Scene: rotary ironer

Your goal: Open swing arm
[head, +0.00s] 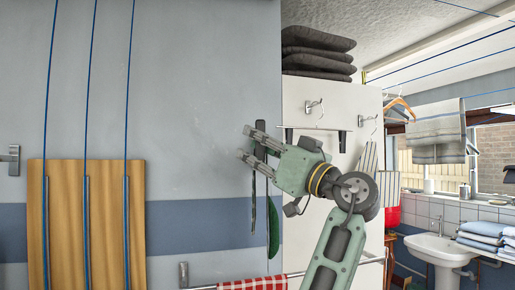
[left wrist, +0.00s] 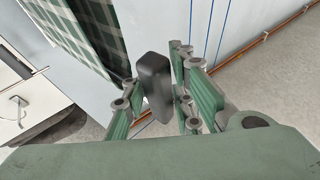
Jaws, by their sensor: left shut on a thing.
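My left gripper (head: 247,143) is in front of the grey wall panel in the head view, its fingers pointing left. It is shut on a dark upright handle (head: 261,138), which I take to be part of the swing arm. In the left wrist view the black rounded handle (left wrist: 155,82) stands between the two green fingers (left wrist: 156,100). How the handle joins the rest of the swing arm is hidden. My right gripper is in neither view.
A dark green item (head: 273,230) hangs below the gripper. A red checked cloth (head: 256,284) hangs on a rail at the bottom. A wooden board (head: 108,215) stands at left with blue cords. A white cabinet (head: 325,95) with hooks and a sink (head: 438,250) are at right.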

